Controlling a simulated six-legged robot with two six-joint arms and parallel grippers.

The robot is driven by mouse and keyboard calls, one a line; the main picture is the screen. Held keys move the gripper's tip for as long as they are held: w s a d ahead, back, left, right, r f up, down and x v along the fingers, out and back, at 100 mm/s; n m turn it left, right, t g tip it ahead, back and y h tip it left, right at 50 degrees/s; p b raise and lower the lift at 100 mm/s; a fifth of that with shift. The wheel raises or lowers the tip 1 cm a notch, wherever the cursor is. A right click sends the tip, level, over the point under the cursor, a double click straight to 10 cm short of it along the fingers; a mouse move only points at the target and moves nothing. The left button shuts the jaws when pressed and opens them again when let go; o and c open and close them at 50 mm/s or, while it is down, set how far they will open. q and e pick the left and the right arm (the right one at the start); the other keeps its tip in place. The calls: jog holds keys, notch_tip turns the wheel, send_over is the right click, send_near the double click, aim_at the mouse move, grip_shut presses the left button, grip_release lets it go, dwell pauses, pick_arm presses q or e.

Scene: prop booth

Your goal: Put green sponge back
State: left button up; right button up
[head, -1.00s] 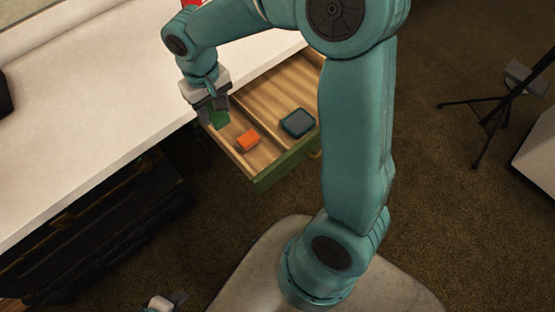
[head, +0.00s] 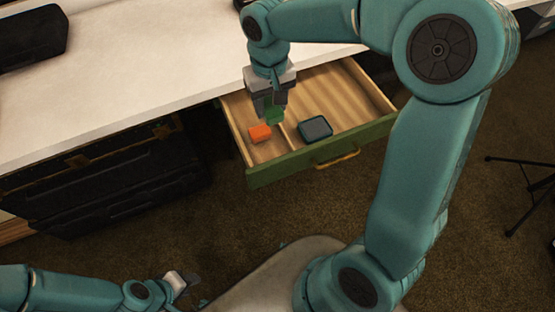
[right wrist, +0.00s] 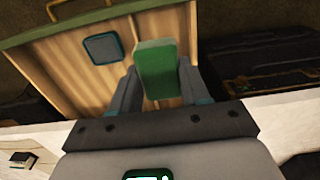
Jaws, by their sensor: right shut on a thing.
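The green sponge (head: 275,115) is held in my right gripper (head: 268,108), which is shut on it and points down over the open drawer (head: 346,146). In the head view the sponge appears just behind the orange block (head: 260,133), near the thin divider; its exact height over the drawer floor is hard to tell. In the right wrist view the sponge (right wrist: 155,68) stands out between the two fingers with the drawer beyond. My left gripper (head: 180,286) is low at the bottom left of the head view, away from the drawer; its jaws are too small to read.
A dark blue-grey case (head: 316,129) lies in the drawer right of the divider. The drawer has a green front with a yellow handle (head: 338,160). A white countertop (head: 130,80) lies behind, bearing a black object (head: 30,38). Black cases (head: 110,180) stand below it.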

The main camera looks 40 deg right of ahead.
jog(key=b, duration=0.2)
send_over(270, 158)
notch_tip(270, 158, down, 16)
jog(key=shift+w+d+r, duration=0.1)
notch_tip(270, 158, down, 4)
jog(key=shift+r+b, duration=0.1)
jog(key=shift+b, duration=0.35)
jog(key=shift+f, duration=0.45)
jog(key=shift+f, duration=0.1)
jog(key=o, duration=0.9)
jog(key=shift+o, duration=0.2)
